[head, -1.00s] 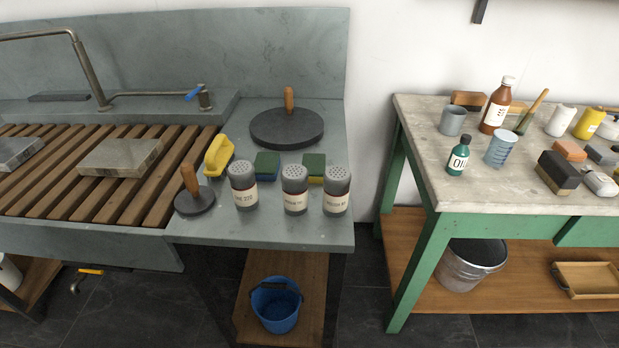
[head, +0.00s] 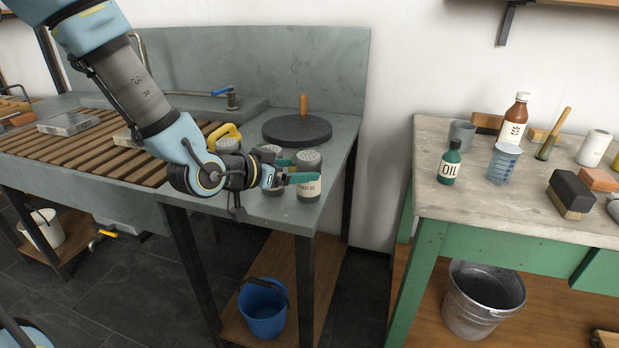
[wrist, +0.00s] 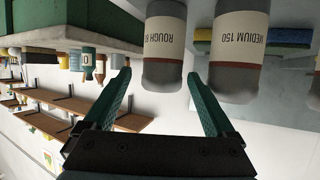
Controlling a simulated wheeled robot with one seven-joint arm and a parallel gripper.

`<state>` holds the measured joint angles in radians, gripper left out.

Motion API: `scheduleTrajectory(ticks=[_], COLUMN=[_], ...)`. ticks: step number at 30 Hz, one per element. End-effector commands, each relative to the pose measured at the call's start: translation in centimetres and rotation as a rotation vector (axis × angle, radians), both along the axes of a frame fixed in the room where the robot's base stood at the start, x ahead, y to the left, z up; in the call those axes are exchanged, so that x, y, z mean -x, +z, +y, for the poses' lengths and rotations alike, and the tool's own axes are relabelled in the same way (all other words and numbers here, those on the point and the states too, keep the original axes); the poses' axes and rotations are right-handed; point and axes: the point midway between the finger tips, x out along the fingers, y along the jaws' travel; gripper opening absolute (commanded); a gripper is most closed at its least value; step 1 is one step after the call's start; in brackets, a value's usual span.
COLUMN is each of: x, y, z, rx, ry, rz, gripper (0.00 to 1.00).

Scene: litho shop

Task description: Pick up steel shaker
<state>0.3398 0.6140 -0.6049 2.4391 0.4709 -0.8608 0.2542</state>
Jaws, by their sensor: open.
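Three steel shakers with perforated grey lids and pale labels stand upright at the slate counter's front corner. The right shaker (head: 309,188) shows best in the head view. In the wrist view, a shaker labelled ROUGH (wrist: 163,45) lies ahead, between the lines of my open fingers (wrist: 158,75). A shaker labelled MEDIUM 150 (wrist: 235,50) stands beside it. No grip shows.
A green bench (head: 440,205) stands right across a gap, with an oil bottle (head: 450,165). A blue bucket (head: 263,310) sits below.

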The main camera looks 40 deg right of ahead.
Motion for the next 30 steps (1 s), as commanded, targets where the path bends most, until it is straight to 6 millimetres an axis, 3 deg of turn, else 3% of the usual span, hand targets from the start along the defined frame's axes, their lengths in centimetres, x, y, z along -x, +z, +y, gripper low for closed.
scheduleTrajectory(ticks=[12,22,30], x=[-0.8,-1.0,-1.0], y=[-1.3,-1.8,-1.8], z=[-4.4,-5.1,-5.1], rx=[-0.002,-0.002,-0.002], ry=[0.000,0.001,0.001], rz=[0.002,0.000,0.000], gripper=[0.90,0.90,0.62])
